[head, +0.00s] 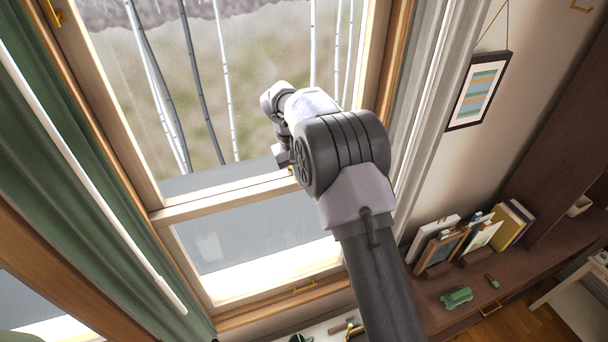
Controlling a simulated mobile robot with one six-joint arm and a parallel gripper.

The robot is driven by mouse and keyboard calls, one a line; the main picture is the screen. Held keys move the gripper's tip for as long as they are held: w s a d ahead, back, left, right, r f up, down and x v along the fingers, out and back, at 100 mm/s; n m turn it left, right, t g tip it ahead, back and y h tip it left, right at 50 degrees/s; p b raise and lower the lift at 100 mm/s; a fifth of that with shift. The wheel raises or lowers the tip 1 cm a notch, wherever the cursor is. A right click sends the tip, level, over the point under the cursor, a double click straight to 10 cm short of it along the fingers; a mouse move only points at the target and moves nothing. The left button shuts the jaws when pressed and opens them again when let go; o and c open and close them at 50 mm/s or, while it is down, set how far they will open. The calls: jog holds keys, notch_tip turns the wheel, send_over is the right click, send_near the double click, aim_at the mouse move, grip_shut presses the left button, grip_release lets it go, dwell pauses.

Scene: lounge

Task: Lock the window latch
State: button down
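The window (232,195) has a wooden frame with a pale rail across its middle, between an upper and a lower pane. My gripper (283,158) is at the far end of my arm, close to the right part of this rail. Its fingers are too small and too hidden to tell whether they are open or shut, or touching anything. I cannot make out the window latch clearly; my arm covers the right part of the rail. A small brass pull (305,287) shows on the bottom of the window frame.
A green curtain (75,190) hangs at the left and a pale curtain (432,110) at the right. A framed picture (479,90) hangs on the right wall. Books (512,222), frames and a green object (456,297) stand on a dark wooden surface at the right.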

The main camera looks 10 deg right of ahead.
dwell(0.4)
jog(key=c, duration=1.5)
grip_release()
jog(key=a+r, duration=0.1)
jog(key=r, duration=0.4)
jog(key=a+r+p, duration=0.1)
jog(key=r, duration=0.5)
jog(key=a+r+p, duration=0.1)
jog(key=r, duration=0.5)
jog(key=shift+s+a+r, duration=0.1)
jog(key=shift+s+a, duration=0.15)
jog(key=shift+s, duration=0.1)
